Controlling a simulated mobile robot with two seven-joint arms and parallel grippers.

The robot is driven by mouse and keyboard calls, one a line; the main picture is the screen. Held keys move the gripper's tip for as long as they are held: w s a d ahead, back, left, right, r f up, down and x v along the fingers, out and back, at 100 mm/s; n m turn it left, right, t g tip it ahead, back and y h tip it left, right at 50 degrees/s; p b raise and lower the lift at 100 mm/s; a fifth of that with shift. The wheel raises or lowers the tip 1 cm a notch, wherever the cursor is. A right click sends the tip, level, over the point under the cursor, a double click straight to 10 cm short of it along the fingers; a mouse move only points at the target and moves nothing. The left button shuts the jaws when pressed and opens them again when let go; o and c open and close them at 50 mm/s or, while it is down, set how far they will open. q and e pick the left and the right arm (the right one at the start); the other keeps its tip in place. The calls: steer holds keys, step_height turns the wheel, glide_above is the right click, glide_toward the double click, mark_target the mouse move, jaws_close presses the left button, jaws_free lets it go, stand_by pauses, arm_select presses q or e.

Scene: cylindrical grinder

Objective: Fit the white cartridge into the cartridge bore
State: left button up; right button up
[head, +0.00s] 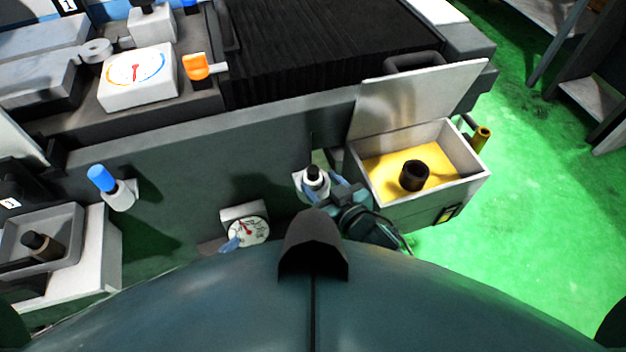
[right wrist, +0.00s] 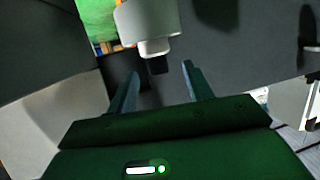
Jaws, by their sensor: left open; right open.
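A white cartridge (head: 314,189) with a black tip stands upright at the front of the machine, near the middle of the head view. It also shows in the right wrist view (right wrist: 147,22), its stepped narrow end and black tip toward the fingers. My right gripper (head: 328,187) is right beside it; its two open fingers (right wrist: 162,68) have the black tip between them, with gaps, and hold nothing. The black round cup (head: 413,176) in the yellow tank looks like the cartridge bore; its inside is dark. I cannot make out my left gripper.
The grey tank (head: 420,208) has its lid (head: 415,95) raised at the back. A dial gauge (head: 247,229) sits to the left of the cartridge, and a blue knob (head: 101,178) further left. A tray (head: 70,222) stands at the far left. Green floor (head: 540,220) is clear on the right.

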mark_target(316, 175)
steer(key=x, duration=0.5)
steer(key=shift+w+r, duration=0.2)
steer(key=shift+r, duration=0.05)
steer(key=shift+d, duration=0.1)
jaws_close()
